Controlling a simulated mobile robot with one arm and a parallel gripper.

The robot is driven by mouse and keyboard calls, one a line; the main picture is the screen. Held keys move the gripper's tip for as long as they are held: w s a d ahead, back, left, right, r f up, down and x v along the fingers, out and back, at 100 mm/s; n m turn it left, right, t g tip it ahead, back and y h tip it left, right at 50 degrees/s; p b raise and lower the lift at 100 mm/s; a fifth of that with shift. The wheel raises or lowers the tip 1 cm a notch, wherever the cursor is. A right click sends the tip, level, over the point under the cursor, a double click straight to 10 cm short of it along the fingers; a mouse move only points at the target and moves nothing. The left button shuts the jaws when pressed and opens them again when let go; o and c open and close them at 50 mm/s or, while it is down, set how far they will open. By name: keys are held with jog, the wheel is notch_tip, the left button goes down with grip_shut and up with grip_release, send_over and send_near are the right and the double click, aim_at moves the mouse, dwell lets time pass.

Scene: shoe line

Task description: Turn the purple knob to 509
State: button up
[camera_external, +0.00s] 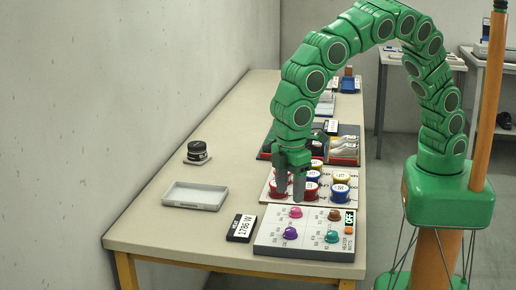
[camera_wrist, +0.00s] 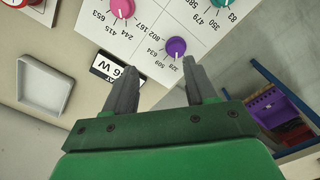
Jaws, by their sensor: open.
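The purple knob (camera_external: 290,233) is at the front left of a white panel (camera_external: 262,243). In the wrist view the purple knob (camera_wrist: 176,47) is beyond my fingertips, with printed numbers including 634, 509 and 328 beside it. Its white pointer mark seems to face 328 rather than 509, though it is small. My gripper (camera_external: 289,197) points down above the panel's back edge, behind the purple knob. In the wrist view my gripper (camera_wrist: 163,67) is open with nothing between its fingers, apart from the knob.
A pink knob (camera_external: 296,212), a brown knob (camera_external: 334,215) and a teal knob (camera_external: 332,237) share the panel. Red, blue and yellow round pieces (camera_external: 312,190) stand behind. A display reading 1786 W (camera_external: 242,228) and an empty grey tray (camera_external: 195,196) lie left.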

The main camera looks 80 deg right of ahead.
aim_at(291, 229)
jog(key=a, duration=0.2)
jog(key=f, duration=0.1)
jog(key=shift+s+a, duration=0.4)
jog(key=shift+f, duration=3.8)
jog(key=shift+c, duration=0.3)
grip_shut()
